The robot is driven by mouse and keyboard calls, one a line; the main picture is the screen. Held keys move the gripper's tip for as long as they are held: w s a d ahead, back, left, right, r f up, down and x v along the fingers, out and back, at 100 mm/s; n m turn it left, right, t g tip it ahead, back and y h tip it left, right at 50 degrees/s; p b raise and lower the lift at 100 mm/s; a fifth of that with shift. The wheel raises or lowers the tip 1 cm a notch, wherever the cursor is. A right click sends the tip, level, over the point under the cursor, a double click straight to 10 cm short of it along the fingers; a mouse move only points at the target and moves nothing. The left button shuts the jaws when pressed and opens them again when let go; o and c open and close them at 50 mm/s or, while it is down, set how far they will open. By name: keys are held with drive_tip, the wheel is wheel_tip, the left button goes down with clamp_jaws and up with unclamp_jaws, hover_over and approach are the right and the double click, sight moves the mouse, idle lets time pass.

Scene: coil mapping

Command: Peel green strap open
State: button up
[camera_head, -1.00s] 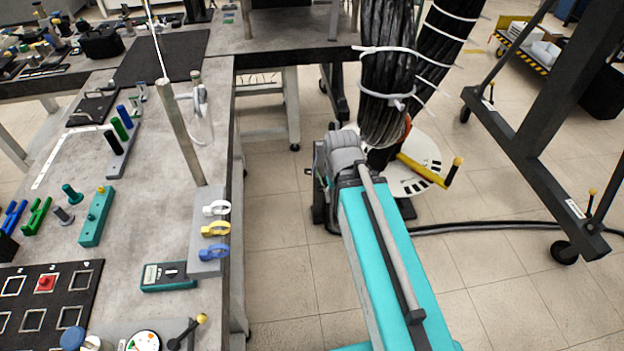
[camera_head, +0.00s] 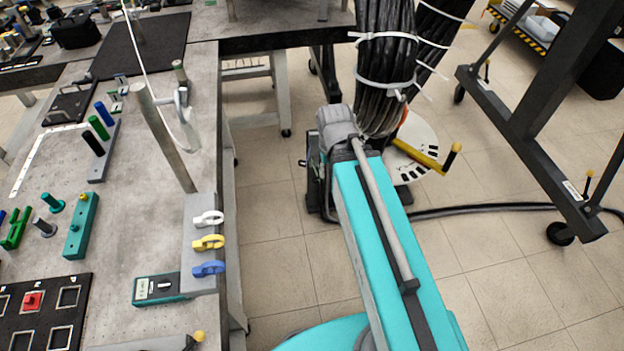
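I cannot make out a green strap in this view. A thick bundle of black cables (camera_head: 387,62) hangs at the top centre, bound by white ties (camera_head: 385,82). My teal arm reaches up from the bottom to a grey joint just left of the bundle's lower end. My gripper cannot be seen. White (camera_head: 208,218), yellow (camera_head: 208,242) and blue (camera_head: 208,268) clips sit in a row on a grey block at the bench's right edge. A green clamp-like piece (camera_head: 17,232) lies at the far left.
The grey workbench (camera_head: 150,215) fills the left, with an upright metal post (camera_head: 163,135) near its edge. A dark wheeled frame (camera_head: 530,140) stands at right. A white disc with a yellow handle (camera_head: 417,155) is behind my arm. Black cable runs along the tiled floor, which has free room.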

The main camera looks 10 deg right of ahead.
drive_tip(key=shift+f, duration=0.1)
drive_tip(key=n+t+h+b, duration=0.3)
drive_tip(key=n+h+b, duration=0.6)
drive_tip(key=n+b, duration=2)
approach(314, 179)
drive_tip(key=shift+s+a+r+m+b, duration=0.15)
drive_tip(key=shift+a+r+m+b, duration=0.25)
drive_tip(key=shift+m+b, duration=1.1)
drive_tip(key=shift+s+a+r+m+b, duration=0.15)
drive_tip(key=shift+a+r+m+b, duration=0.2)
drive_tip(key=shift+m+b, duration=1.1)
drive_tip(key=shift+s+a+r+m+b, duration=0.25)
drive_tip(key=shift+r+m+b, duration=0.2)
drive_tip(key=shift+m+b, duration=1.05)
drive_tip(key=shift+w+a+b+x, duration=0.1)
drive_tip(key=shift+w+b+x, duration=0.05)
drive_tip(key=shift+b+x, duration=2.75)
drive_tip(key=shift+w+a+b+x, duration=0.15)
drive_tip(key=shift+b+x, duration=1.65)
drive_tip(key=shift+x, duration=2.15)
